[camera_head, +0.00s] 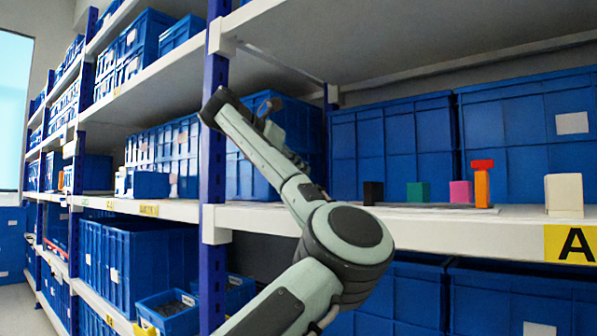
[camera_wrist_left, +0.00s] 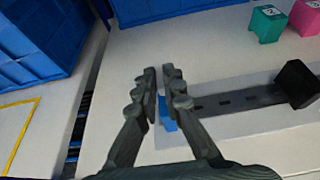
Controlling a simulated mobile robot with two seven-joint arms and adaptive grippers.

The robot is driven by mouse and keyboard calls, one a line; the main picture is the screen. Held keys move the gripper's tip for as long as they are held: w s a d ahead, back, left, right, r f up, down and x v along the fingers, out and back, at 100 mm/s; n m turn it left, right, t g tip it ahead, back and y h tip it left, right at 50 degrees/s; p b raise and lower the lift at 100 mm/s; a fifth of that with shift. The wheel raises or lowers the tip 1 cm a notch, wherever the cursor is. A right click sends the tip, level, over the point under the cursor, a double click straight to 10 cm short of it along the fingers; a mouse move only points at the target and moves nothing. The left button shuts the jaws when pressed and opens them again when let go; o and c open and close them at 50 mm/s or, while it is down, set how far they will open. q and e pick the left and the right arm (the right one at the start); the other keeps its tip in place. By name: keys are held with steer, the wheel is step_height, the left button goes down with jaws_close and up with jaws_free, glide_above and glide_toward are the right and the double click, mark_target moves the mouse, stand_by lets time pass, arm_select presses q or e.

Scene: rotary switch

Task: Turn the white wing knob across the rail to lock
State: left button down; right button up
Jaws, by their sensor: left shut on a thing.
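My left gripper (camera_wrist_left: 163,75) is in the wrist view with its two dark fingers nearly together. They are shut on a small blue piece (camera_wrist_left: 167,117), partly hidden between them, at the left end of a dark slotted rail (camera_wrist_left: 228,102). The rail lies on a pale plate (camera_wrist_left: 240,128) on the shelf. A black block (camera_wrist_left: 297,83) stands at the rail's other end; it also shows in the head view (camera_head: 373,193). I see no clearly white wing knob. My right gripper is not in view.
A green block (camera_head: 418,192), a pink block (camera_head: 461,192), an orange block with a red top (camera_head: 482,185) and a cream block (camera_head: 564,195) stand to the right on the white shelf (camera_head: 480,235). Blue bins (camera_head: 390,140) line the back. A blue upright (camera_head: 212,190) stands left of my arm.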

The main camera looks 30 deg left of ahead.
arm_select(q)
steer(key=shift+a+f, duration=0.1)
stand_by(0.3)
steer(key=c, duration=1.6)
jaws_free()
steer(key=shift+c, duration=0.2)
steer(key=shift+s, duration=0.1)
steer(key=shift+s+r, duration=0.2)
steer(key=shift+s, duration=0.05)
steer(key=v, duration=1.1)
steer(key=shift+a, duration=0.2)
steer(key=shift+s+r, duration=0.1)
